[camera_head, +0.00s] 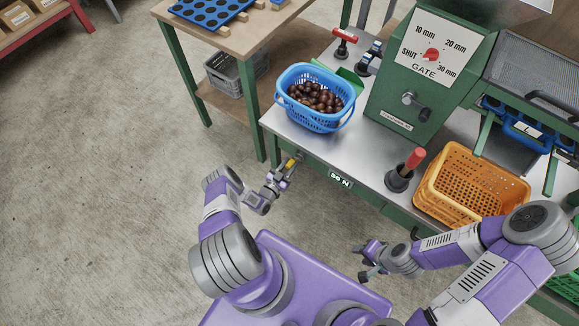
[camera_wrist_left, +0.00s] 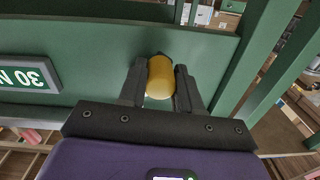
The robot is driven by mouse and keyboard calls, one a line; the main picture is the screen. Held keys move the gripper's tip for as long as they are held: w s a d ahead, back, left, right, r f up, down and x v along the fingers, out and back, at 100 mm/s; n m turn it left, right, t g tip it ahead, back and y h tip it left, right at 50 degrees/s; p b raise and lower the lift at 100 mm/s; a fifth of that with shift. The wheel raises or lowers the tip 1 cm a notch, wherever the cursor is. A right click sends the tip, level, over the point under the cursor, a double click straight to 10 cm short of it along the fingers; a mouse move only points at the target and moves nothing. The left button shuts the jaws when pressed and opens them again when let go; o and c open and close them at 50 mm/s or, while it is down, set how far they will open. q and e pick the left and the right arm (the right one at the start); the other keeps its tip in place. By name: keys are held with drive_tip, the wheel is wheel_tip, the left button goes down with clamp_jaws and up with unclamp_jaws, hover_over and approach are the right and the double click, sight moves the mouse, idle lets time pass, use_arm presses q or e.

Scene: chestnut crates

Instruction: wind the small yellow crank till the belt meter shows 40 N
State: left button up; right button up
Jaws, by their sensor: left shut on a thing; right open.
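The small yellow crank (camera_head: 291,163) is on the green front rail of the machine bench. In the left wrist view its yellow knob (camera_wrist_left: 160,77) sits between the two dark fingers. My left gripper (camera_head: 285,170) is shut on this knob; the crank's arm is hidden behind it. The belt meter (camera_head: 340,180) is on the same rail to the right of the crank. It also shows in the left wrist view (camera_wrist_left: 28,76) and reads 30 N. My right gripper (camera_head: 361,262) is open and empty, low in front of the bench.
A blue basket of chestnuts (camera_head: 318,122) stands on the bench above the crank. An orange crate (camera_head: 470,187) and a red-handled lever (camera_head: 408,170) are to the right. A wooden table (camera_head: 245,45) stands at the back left. The floor on the left is clear.

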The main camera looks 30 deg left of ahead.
use_arm(q)
drive_tip(key=m, duration=0.1)
drive_tip(key=a+m, duration=0.1)
drive_tip(key=m, duration=0.1)
drive_tip(key=shift+r+m, duration=0.3)
drive_tip(key=shift+r, duration=0.1)
drive_tip(key=m, duration=0.1)
drive_tip(key=m+p, duration=0.1)
drive_tip(key=shift+a+r+m, duration=0.2)
drive_tip(key=shift+r+m, duration=0.2)
wheel_tip(320, 180, up, 4)
drive_tip(key=m+p, duration=0.3)
drive_tip(key=m, duration=0.8)
drive_tip(key=shift+f+h+p, duration=0.15)
drive_tip(key=shift+h+p, duration=0.15)
drive_tip(key=shift+p, duration=0.1)
drive_tip(key=m, duration=0.2)
drive_tip(key=r+m+p, duration=0.1)
drive_tip(key=shift+d+m, duration=0.4)
drive_tip(key=m, duration=0.1)
drive_tip(key=d+m+p, duration=0.1)
drive_tip(key=m, duration=0.1)
drive_tip(key=shift+r, duration=0.3)
drive_tip(key=shift+d+r+m+p, duration=0.1)
drive_tip(key=shift+d+m+p, duration=0.1)
drive_tip(key=shift+m, duration=0.6)
drive_tip(key=shift+d+m+p, duration=0.2)
drive_tip(key=shift+m, duration=0.6)
drive_tip(key=shift+s, duration=0.1)
